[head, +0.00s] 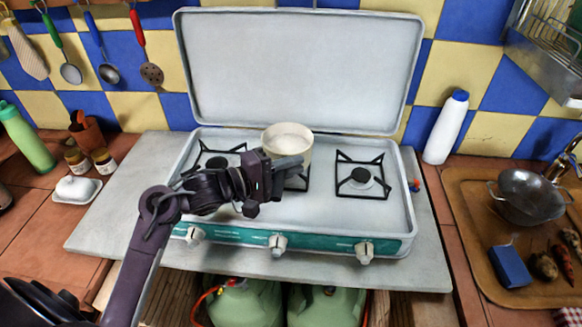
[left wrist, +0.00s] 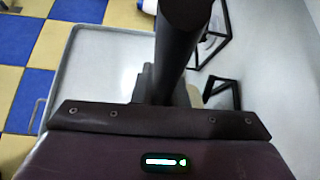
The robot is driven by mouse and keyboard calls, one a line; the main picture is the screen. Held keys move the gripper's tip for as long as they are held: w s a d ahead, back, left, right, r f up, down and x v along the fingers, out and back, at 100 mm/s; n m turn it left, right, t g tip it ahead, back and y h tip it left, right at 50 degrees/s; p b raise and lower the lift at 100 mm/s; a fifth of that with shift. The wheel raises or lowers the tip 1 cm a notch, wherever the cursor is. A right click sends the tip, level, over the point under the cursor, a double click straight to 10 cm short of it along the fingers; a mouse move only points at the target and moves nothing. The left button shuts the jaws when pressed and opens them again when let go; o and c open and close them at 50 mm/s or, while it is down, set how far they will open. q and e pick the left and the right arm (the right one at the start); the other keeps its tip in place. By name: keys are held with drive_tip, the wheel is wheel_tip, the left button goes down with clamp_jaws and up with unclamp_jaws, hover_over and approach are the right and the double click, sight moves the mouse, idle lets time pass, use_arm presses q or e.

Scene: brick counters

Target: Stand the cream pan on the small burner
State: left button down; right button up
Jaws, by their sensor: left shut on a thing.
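The cream pan (head: 292,146) is upright at the middle of the stove, over or on the middle burner (head: 297,181). I cannot tell whether its base touches the grate. My left gripper (head: 286,163) is in front of the pan and shut on its handle. In the left wrist view the dark handle (left wrist: 185,45) runs up from between the jaws. The left burner (head: 222,160) and right burner (head: 362,178) are bare. The middle grate is mostly hidden by the pan and gripper. My right gripper is out of view.
The stove's raised lid (head: 298,65) stands behind the pan. A white bottle (head: 446,127) stands right of the stove. A tray (head: 470,215) with a wok (head: 528,198) and a blue block (head: 510,266) is farther right. A butter dish (head: 76,189) and jars stand on the left.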

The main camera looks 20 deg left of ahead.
use_arm(q)
drive_tip(key=shift+f, duration=0.1)
drive_tip(key=shift+f, duration=0.25)
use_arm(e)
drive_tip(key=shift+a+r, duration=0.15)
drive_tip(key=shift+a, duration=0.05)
use_arm(q)
drive_tip(key=c, duration=1.9)
unclamp_jaws()
drive_tip(key=shift+f, duration=0.15)
drive_tip(key=o, duration=0.4)
drive_tip(key=shift+o, duration=0.2)
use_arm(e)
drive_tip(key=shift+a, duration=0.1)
use_arm(q)
drive_tip(key=b+v, duration=0.1)
drive_tip(key=v, duration=1.1)
drive_tip(key=shift+r, duration=0.35)
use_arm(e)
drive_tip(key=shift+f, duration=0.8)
